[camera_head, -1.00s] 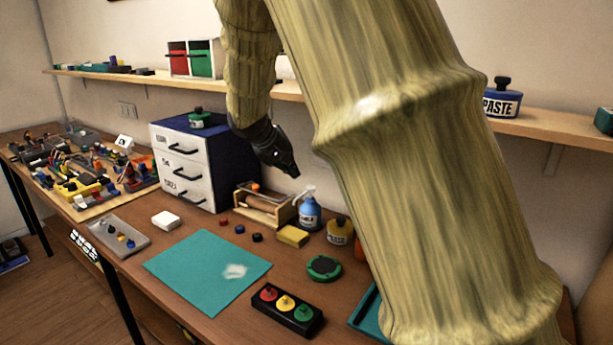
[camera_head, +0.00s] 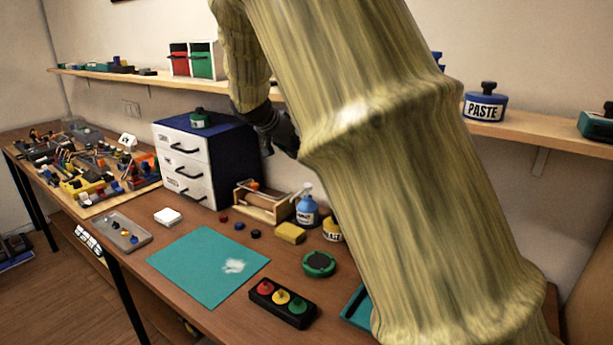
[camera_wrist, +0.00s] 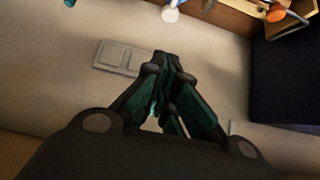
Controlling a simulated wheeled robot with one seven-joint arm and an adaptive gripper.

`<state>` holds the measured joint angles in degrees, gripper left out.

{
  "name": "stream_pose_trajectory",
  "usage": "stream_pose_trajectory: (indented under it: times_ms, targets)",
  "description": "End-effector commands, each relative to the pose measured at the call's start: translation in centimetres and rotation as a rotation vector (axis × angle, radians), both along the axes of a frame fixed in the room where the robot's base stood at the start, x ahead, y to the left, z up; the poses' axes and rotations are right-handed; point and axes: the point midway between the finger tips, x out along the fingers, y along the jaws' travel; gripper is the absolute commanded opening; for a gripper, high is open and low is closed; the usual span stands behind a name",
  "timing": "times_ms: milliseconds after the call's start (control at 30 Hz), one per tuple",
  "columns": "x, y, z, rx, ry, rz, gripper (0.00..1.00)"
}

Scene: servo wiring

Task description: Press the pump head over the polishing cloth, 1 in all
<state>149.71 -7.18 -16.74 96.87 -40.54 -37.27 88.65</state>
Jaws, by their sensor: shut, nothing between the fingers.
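A blue pump bottle (camera_head: 307,212) with a pale pump head (camera_head: 306,190) stands upright on the bench, right of the wooden roller holder. A flat teal cloth (camera_head: 195,270) lies in front of it, with a whitish patch (camera_head: 233,266) near its right side. The bottle stands behind the cloth, not over it. My gripper (camera_head: 281,150) is above and behind the bottle, apart from it. In the wrist view my gripper (camera_wrist: 163,65) has its fingertips together with nothing between them. The white pump head (camera_wrist: 170,14) shows beyond them at the top edge.
A drawer cabinet (camera_head: 185,165) stands left of my gripper, and a shelf (camera_head: 530,128) runs along the wall. A yellow sponge (camera_head: 290,233), a green round dish (camera_head: 319,263) and a three-button box (camera_head: 282,303) stand right of the cloth. My arm hides the bench at right.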

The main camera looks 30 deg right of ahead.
Motion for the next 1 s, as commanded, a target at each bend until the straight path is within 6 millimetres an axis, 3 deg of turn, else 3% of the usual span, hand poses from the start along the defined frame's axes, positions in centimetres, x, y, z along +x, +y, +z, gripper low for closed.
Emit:
stream_pose_trajectory:
  times_ms: [367,1000]
  targets:
    - [0.3,-0.2,-0.5,-0.001,0.003,0.005,0.0]
    - [2.7,-6.7,-7.5,0.0,0.005,0.004,0.0]
